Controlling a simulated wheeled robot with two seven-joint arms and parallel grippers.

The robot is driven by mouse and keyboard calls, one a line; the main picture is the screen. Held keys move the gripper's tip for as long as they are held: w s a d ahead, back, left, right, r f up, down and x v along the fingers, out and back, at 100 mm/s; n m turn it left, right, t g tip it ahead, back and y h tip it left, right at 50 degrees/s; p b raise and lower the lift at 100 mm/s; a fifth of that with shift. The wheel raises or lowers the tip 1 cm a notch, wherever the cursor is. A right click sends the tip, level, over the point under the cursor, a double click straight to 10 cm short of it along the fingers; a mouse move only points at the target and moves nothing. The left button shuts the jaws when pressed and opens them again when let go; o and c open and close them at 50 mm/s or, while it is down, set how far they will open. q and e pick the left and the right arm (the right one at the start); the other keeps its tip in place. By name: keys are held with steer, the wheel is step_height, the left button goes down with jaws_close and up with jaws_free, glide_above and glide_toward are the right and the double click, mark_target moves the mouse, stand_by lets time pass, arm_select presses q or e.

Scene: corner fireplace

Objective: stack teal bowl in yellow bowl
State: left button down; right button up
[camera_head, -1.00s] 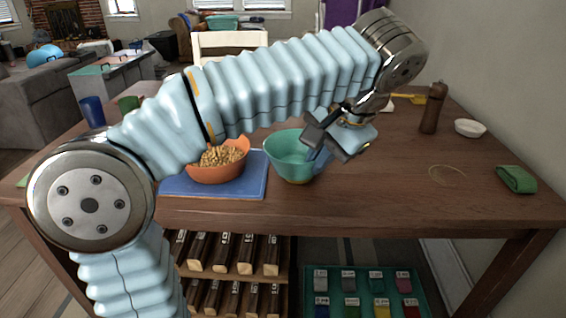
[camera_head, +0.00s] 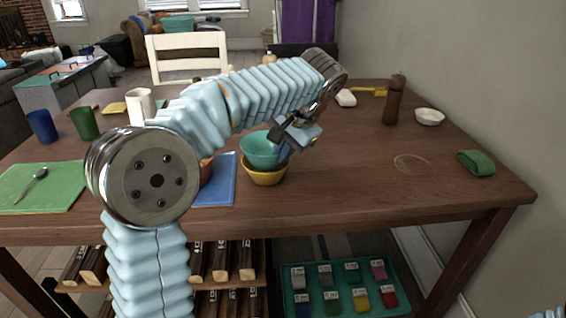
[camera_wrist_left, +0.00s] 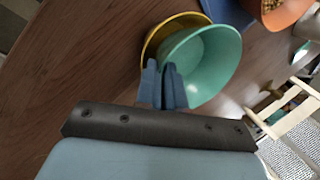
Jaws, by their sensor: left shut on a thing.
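The teal bowl (camera_head: 260,153) is upright at the table's front middle, with its lower part within the outline of the yellow bowl (camera_head: 265,178). The yellow bowl stands on the wood beside a blue mat. My left gripper (camera_head: 284,141) is shut on the teal bowl's right rim. In the left wrist view, my left gripper's blue fingers (camera_wrist_left: 164,78) pinch the teal bowl's (camera_wrist_left: 212,62) rim. The yellow bowl's (camera_wrist_left: 158,42) rim shows behind it, off to one side. I cannot tell whether the bowls touch.
An orange bowl (camera_head: 206,172) on the blue mat (camera_head: 222,182) is mostly hidden by my left arm. A pepper mill (camera_head: 393,102), white dish (camera_head: 430,117) and green cloth (camera_head: 476,162) are right.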

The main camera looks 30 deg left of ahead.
arm_select(q)
step_height(320, 180, down, 3)
steer(key=shift+f+b, duration=0.15)
steer(key=shift+b, duration=0.5)
steer(key=shift+s+d, duration=0.1)
steer(key=shift+s, duration=0.05)
steer(key=c, duration=1.3)
jaws_free()
steer(key=shift+f, duration=0.2)
steer(key=shift+o, duration=0.2)
steer(key=shift+r, duration=0.1)
steer(key=w+p+v, duration=0.1)
steer(key=v, duration=1.1)
steer(key=shift+s, duration=0.25)
steer(key=shift+r, duration=0.1)
